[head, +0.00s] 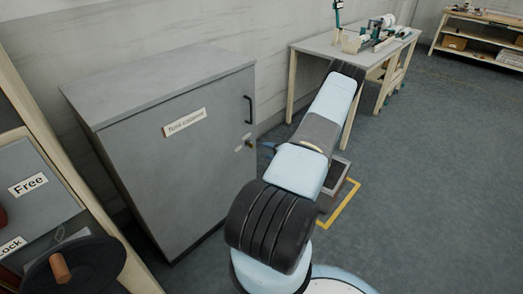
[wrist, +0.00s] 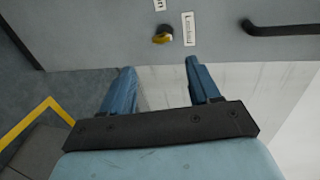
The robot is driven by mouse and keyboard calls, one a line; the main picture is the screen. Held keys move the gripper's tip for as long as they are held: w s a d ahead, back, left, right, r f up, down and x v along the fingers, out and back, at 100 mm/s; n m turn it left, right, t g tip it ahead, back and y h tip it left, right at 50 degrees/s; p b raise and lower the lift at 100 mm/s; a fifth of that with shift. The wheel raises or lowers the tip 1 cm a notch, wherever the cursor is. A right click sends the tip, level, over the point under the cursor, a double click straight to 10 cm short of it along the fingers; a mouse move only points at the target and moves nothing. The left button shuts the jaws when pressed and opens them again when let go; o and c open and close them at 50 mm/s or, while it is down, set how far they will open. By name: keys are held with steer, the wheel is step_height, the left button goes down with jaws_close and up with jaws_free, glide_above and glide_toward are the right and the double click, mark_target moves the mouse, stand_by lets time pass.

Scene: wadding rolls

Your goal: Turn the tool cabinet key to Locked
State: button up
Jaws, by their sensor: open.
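The tool cabinet (head: 185,150) is a grey box with its door shut, at the left in the head view. Its small brass key (head: 250,144) sits near the door's right edge, below the handle. In the wrist view the key (wrist: 161,38) is in front of the fingers, with a "Locked" label (wrist: 188,29) to its right and a second, cut-off label (wrist: 160,5) above it. I cannot tell exactly which way the key points. My gripper (wrist: 161,66) is open and empty, its blue fingers apart and short of the key. In the head view my arm mostly hides it.
A dark door handle (wrist: 285,28) is to the right of the key in the wrist view. A workbench (head: 345,50) with equipment stands behind my arm, and a shelf (head: 480,35) is at the far right. Yellow tape (head: 342,208) marks the floor. Open floor lies to the right.

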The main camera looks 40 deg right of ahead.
steer(key=shift+v, duration=1.15)
